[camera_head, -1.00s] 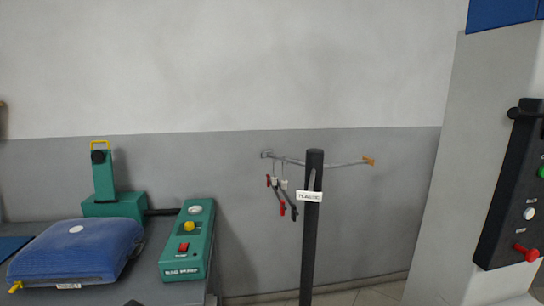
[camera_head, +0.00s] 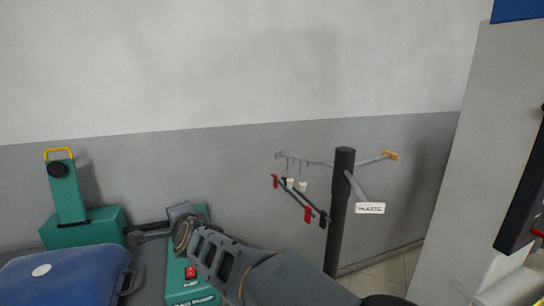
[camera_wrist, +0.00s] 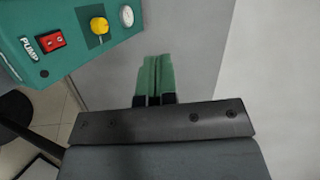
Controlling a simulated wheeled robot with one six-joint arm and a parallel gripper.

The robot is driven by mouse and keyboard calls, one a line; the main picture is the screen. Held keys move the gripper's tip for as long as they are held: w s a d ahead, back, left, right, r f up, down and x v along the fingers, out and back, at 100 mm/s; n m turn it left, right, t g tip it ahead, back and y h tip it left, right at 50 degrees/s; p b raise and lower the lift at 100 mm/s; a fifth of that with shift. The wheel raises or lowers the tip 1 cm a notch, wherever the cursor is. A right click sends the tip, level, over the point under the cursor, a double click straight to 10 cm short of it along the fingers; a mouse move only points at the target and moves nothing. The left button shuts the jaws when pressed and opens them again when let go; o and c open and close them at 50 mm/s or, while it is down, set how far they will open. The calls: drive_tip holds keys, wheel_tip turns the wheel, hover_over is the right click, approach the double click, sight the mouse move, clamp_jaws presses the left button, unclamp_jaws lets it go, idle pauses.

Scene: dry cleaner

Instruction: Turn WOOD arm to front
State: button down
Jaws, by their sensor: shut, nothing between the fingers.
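A dark post (camera_head: 342,215) stands in the right half of the head view with thin arms at its top. The front arm (camera_head: 356,188) ends in a white tag reading PLASTIC (camera_head: 370,208). A left arm (camera_head: 310,161) carries clip hangers (camera_head: 300,203) with red and black clips. A right arm (camera_head: 372,160) ends in an orange tip (camera_head: 390,155). No tag reading WOOD is legible. My gripper (camera_wrist: 155,60) is shut and empty, its green fingers together in the wrist view. My arm reaches left across the head view, and the fingers are well left of the post.
A green pump box (camera_head: 190,289) lies under my arm; it also shows in the wrist view (camera_wrist: 70,30). A blue cushion (camera_head: 60,278) and green device (camera_head: 82,228) are at left. A pale column with a black panel (camera_head: 522,190) stands at right.

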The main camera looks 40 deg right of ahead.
drive_tip(key=w+d+r+m+h, duration=0.3)
drive_tip(key=d+r+m+h, duration=0.45)
drive_tip(key=m, duration=0.55)
drive_tip(key=s+d+m+g+h+p, duration=0.2)
drive_tip(key=s+d+m+g+h, duration=0.3)
drive_tip(key=d+m+g+h, duration=0.95)
drive_tip(key=w+d+m+t+y+p, duration=0.3)
drive_tip(key=d+m+t+y+p, duration=0.1)
drive_tip(key=d, duration=0.6)
drive_tip(key=shift+w+r+m+t+y, duration=0.15)
drive_tip(key=shift+w+m+t+y, duration=0.25)
drive_tip(key=shift+y, duration=0.5)
